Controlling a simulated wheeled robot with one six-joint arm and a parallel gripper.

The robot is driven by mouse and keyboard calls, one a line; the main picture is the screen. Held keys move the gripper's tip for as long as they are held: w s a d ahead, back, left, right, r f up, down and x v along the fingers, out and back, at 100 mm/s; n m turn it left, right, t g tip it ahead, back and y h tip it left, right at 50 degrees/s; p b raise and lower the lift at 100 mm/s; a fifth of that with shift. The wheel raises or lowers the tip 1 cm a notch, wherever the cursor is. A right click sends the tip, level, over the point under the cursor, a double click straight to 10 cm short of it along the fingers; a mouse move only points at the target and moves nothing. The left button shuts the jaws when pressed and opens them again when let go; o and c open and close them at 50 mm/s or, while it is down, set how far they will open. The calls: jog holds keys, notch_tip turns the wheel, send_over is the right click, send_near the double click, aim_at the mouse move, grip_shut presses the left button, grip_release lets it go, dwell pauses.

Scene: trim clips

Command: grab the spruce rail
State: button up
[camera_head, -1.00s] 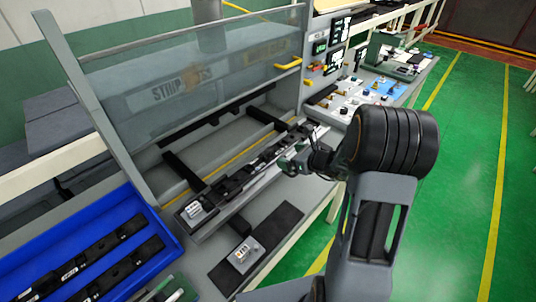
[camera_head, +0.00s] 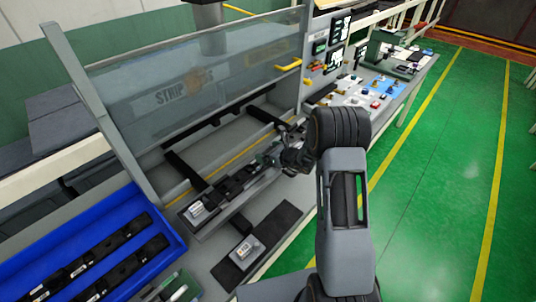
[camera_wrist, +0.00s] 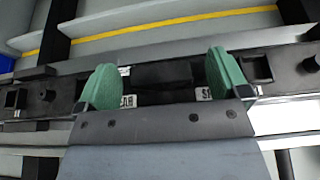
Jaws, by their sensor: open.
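A long dark rail (camera_head: 232,187) with several blocks and openings lies in the machine's front ledge. In the wrist view the same rail (camera_wrist: 160,75) runs across the picture beneath my gripper. I cannot tell from its colour or labels whether it is the spruce one. My gripper (camera_wrist: 166,82) has two green fingertips set wide apart, with small white labels visible between them and nothing clearly held. In the head view my gripper (camera_head: 275,158) is over the right part of the rail and hides some of it. Contact with the rail cannot be made out.
A blue tray (camera_head: 172,240) with more dark rails stands at lower left. A small grey device (camera_head: 246,250) sits on a black mat (camera_head: 280,222) in front of the ledge. A clear guard panel (camera_head: 200,85) stands behind the rail. Green floor is free at right.

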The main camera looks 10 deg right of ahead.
jog(key=shift+w+a+f, duration=0.2)
jog(key=shift+w, duration=0.15)
jog(key=shift+c, duration=0.4)
jog(key=c, duration=1.1)
